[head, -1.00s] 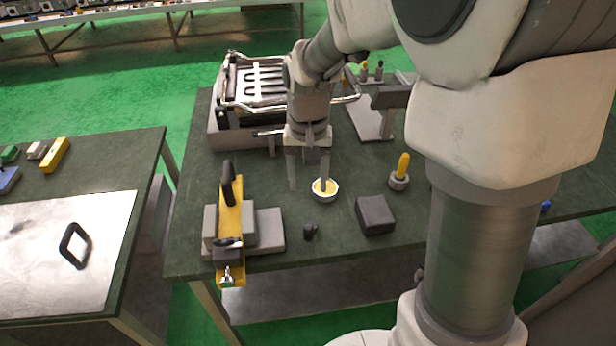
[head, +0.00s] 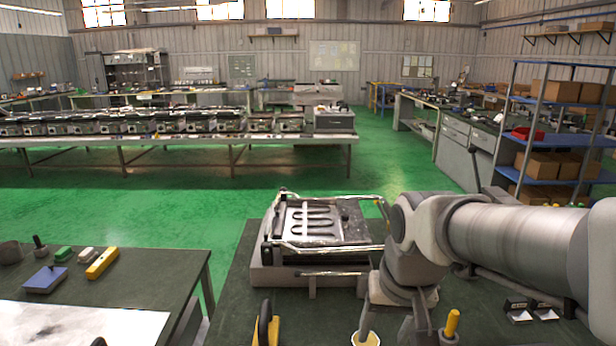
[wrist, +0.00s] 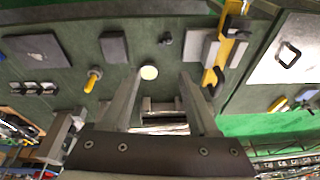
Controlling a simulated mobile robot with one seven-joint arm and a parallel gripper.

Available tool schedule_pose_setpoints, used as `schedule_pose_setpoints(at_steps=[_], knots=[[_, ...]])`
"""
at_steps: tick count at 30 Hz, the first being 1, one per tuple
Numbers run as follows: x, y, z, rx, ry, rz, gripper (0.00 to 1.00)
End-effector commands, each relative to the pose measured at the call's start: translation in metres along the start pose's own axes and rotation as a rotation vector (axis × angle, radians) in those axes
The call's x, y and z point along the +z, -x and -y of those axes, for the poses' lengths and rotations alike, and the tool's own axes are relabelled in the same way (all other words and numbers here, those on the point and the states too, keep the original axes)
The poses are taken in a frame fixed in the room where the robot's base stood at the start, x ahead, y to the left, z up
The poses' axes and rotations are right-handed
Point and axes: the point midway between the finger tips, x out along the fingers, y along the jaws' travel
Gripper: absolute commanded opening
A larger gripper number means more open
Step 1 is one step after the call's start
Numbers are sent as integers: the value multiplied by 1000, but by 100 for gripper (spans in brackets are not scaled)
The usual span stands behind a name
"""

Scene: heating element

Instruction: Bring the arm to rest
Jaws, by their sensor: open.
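My gripper (head: 392,326) hangs over the dark green workbench (head: 235,300), at the bottom of the head view. Its two fingers are spread with nothing between them; the wrist view (wrist: 160,80) also shows them apart. A small round cup with a yellowish inside (head: 366,340) is by the left finger in the head view and partly cut off. In the wrist view the cup (wrist: 149,72) appears just beyond the fingertips. My arm comes in from the right. The metal heating appliance (head: 318,222) with its looped element stands behind the gripper, to its left.
A yellow-handled tool (head: 451,324) stands right of my gripper. A yellow bar with a black handle (head: 265,325) is to the left, and a grey block (wrist: 113,47) shows in the wrist view. A second table (head: 130,275) stands left across a gap.

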Motion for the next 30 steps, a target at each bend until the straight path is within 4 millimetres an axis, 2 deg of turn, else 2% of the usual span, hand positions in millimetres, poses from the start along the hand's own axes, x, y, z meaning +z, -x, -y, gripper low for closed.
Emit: schedule_pose_setpoints(at_steps=[1, 6, 13, 19, 30], knots=[[8, 12, -4, -3, 8, -33, 61], [34, 38, -17, 0, 47, -125, 61], [63, 56, -27, 15, 90, -218, 61], [72, 59, -30, 23, 103, -245, 61], [72, 59, -30, 23, 103, -245, 61]])
